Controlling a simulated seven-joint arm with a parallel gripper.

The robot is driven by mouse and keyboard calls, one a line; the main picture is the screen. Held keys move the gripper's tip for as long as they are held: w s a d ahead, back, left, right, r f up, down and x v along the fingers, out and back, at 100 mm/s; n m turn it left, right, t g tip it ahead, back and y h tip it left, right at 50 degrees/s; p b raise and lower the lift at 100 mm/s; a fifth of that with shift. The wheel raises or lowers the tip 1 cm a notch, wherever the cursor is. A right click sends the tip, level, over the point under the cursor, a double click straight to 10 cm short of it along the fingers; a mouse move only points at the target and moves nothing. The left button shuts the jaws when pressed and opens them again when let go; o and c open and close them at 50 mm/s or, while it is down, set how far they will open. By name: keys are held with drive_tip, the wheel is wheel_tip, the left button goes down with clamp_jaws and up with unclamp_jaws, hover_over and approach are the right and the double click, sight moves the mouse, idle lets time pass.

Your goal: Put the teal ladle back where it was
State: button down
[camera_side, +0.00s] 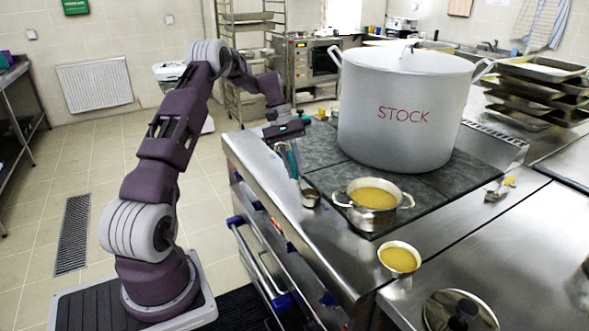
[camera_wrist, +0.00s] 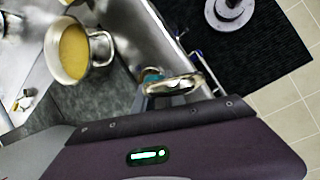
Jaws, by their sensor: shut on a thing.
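The teal ladle (camera_side: 292,163) hangs from my gripper (camera_side: 283,143), bowl down, over the left edge part of the steel counter. My gripper is shut on the upper part of its handle. The ladle's steel bowl (camera_side: 310,197) is left of the small pot; I cannot tell whether it touches the counter. In the wrist view the shiny bowl (camera_wrist: 173,85) and a bit of teal show just beyond my gripper, and most of the handle is hidden. The big stockpot (camera_side: 400,110), marked STOCK, stands on the dark cooktop to the right of my gripper.
A small two-handled pot (camera_side: 372,208) of yellow soup stands on the cooktop (camera_side: 330,150); it also shows in the wrist view (camera_wrist: 75,50). A bowl of soup (camera_side: 399,260) and a lid (camera_side: 458,312) are nearer. A yellow-handled utensil (camera_side: 500,188) lies right. Stacked trays (camera_side: 540,90) stand behind.

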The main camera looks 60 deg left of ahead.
drive_tip(key=c, duration=1.4)
unclamp_jaws()
drive_tip(key=shift+f, duration=0.1)
